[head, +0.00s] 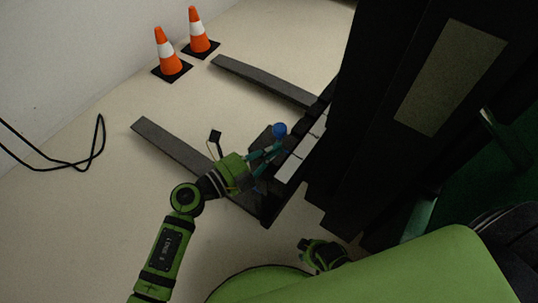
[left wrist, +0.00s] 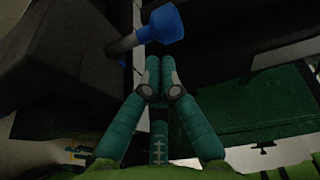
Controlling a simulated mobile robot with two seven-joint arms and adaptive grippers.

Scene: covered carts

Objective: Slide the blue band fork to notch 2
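The lift truck's near fork (head: 185,151) and far fork (head: 265,82) stick out low from its dark carriage. A blue knob (head: 280,130) sits beside a dark block at the carriage; I cannot tell which fork it belongs to. In the left wrist view the blue knob (left wrist: 167,22) tops a grey stem from a dark block. My left gripper (head: 272,158) is just below the knob, seemingly apart from it. In the wrist view its teal fingertips (left wrist: 160,65) lie close together with nothing visible between them; its opening is unclear. My right gripper (head: 322,254) is low, away from the forks. No notch marks are readable.
Two orange cones (head: 167,55) (head: 198,32) stand by the wall beyond the forks. A black cable (head: 75,163) lies on the floor at left. The tall dark mast (head: 400,90) blocks the right side. Pale floor is open left of the near fork.

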